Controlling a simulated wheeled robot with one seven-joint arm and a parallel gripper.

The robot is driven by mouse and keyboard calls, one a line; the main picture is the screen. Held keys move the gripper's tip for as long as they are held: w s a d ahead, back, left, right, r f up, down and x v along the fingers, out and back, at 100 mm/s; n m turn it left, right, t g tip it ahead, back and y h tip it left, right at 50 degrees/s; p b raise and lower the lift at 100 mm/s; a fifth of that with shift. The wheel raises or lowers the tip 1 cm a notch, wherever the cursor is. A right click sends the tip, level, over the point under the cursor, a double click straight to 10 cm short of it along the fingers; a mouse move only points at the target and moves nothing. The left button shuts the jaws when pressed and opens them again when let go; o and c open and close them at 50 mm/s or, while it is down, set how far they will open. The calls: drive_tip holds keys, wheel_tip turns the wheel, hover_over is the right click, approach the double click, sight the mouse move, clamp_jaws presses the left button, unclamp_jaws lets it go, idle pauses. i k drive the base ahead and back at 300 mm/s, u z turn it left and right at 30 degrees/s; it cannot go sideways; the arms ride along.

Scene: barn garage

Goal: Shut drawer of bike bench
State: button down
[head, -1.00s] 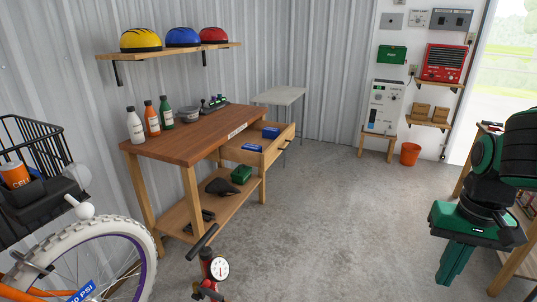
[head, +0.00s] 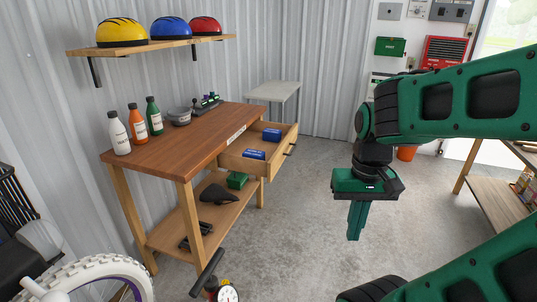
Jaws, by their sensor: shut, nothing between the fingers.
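The bike bench (head: 182,141) is a wooden workbench with a brown top and a lower shelf, standing along the left wall. Its drawer (head: 280,158) is pulled open on the right side, and two blue boxes (head: 254,154) lie inside. My gripper (head: 355,238) is green, points down and is shut and empty. In the picture it is right of the drawer, apart from it, above the concrete floor.
A bicycle wheel (head: 95,272) and a floor pump (head: 222,290) are at the near left. A grey table (head: 273,91) stands behind the bench. A wooden shelf unit (head: 497,186) is at right. The floor between is clear.

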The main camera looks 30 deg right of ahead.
sight(230, 159)
drive_tip(key=z, duration=0.35)
drive_tip(key=i, duration=0.95)
drive_tip(key=z, duration=0.55)
